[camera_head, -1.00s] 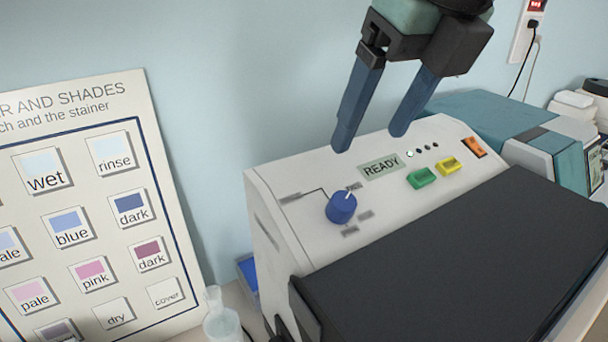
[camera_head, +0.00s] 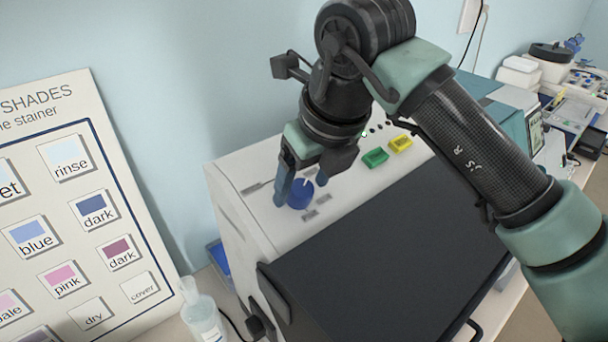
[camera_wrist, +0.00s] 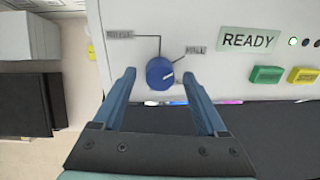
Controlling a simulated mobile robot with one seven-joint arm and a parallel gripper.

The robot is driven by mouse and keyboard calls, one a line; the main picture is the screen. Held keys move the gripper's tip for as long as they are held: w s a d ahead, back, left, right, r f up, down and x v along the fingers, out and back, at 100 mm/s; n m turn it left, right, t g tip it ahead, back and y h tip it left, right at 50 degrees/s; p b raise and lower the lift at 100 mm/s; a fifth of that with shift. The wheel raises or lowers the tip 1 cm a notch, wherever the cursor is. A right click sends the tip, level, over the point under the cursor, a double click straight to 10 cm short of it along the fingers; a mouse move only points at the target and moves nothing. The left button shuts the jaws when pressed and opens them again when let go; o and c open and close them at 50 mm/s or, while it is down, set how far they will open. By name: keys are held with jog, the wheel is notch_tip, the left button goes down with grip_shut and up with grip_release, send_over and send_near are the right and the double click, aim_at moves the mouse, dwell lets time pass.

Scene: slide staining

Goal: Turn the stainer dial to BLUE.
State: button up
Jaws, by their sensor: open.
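The stainer (camera_head: 240,180) is a white box with a sloping panel. Its round blue dial (camera_head: 300,195) has a white pointer mark. In the wrist view the dial (camera_wrist: 160,72) has its mark pointing right and slightly up, toward a small grey label (camera_wrist: 196,50). Another label (camera_wrist: 119,34) lies up and left. Their lettering is too small to read surely. My gripper (camera_head: 301,188) is open over the panel, one blue finger on each side of the dial. The wrist view shows gaps between the fingertips (camera_wrist: 158,76) and the dial.
A READY display (camera_wrist: 248,40), a green button (camera_head: 375,157) and a yellow button (camera_head: 401,143) sit right of the dial. A black cover (camera_head: 390,240) lies in front. A shade chart (camera_head: 70,200) and a bottle (camera_head: 202,315) stand at left.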

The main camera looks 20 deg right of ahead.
grip_shut()
dwell(0.3)
jog(key=shift+m+b, duration=0.3)
jog(key=shift+b, duration=0.15)
jog(key=shift+f+m+b, duration=0.15)
jog(key=shift+m+b, duration=0.75)
jog(key=shift+b, duration=0.05)
jog(key=m+b, duration=0.2)
jog(key=shift+m, duration=0.3)
jog(key=m+b, duration=0.2)
jog(key=m, duration=0.1)
jog(key=shift+b, duration=0.3)
jog(key=shift+r+m+b, duration=0.2)
jog(key=shift+m+b, duration=0.6)
jog(key=shift+m, duration=1.1)
